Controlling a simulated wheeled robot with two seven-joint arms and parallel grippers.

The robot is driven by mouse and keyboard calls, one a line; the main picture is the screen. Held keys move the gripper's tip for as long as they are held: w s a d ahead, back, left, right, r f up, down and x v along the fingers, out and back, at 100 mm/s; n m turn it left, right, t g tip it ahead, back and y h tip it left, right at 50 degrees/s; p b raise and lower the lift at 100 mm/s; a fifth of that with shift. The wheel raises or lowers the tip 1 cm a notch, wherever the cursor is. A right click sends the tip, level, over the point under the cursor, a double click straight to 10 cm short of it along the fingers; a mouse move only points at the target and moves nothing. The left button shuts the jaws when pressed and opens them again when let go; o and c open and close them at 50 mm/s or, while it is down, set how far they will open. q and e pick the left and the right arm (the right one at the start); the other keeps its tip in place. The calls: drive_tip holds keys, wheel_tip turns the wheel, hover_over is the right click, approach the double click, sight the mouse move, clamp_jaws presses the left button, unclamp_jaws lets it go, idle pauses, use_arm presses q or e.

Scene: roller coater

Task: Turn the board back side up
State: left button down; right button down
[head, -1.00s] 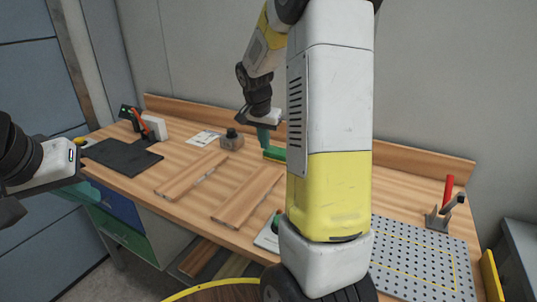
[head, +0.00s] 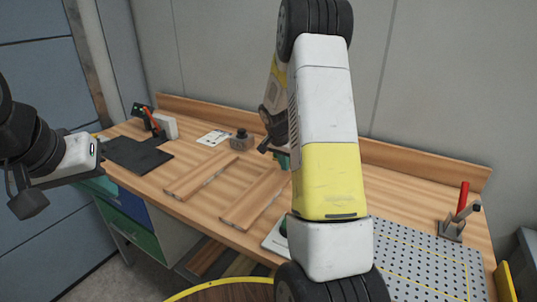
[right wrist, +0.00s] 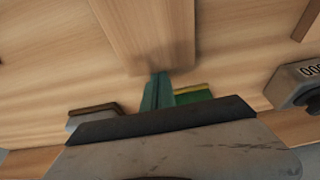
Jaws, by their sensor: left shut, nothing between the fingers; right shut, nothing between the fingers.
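Two flat wooden boards lie on the bench in the head view: a left one (head: 201,177) and a right one (head: 246,207). My right arm covers part of the view just right of the right board. My right gripper (head: 283,160) is mostly hidden behind that arm, near the far end of the right board. In the right wrist view, its green fingers (right wrist: 158,80) are together and empty, with their tips close to the end of a board (right wrist: 150,30); I cannot tell whether they touch. My left gripper (head: 98,184) hangs empty at the left, away from the boards.
A black mat (head: 137,154), a paper sheet (head: 213,137) and a grey block-shaped device (head: 241,140) are on the bench. A green and yellow object (right wrist: 193,95) is beside the right fingers. A perforated plate (head: 425,265) and a red-handled clamp (head: 457,215) are at the right.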

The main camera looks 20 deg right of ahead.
sight(270, 185)
idle(0.3)
drive_tip(key=s+a, duration=0.7)
drive_tip(key=a, duration=0.1)
drive_tip(key=shift+s+a, duration=0.25)
drive_tip(key=shift+s, duration=0.1)
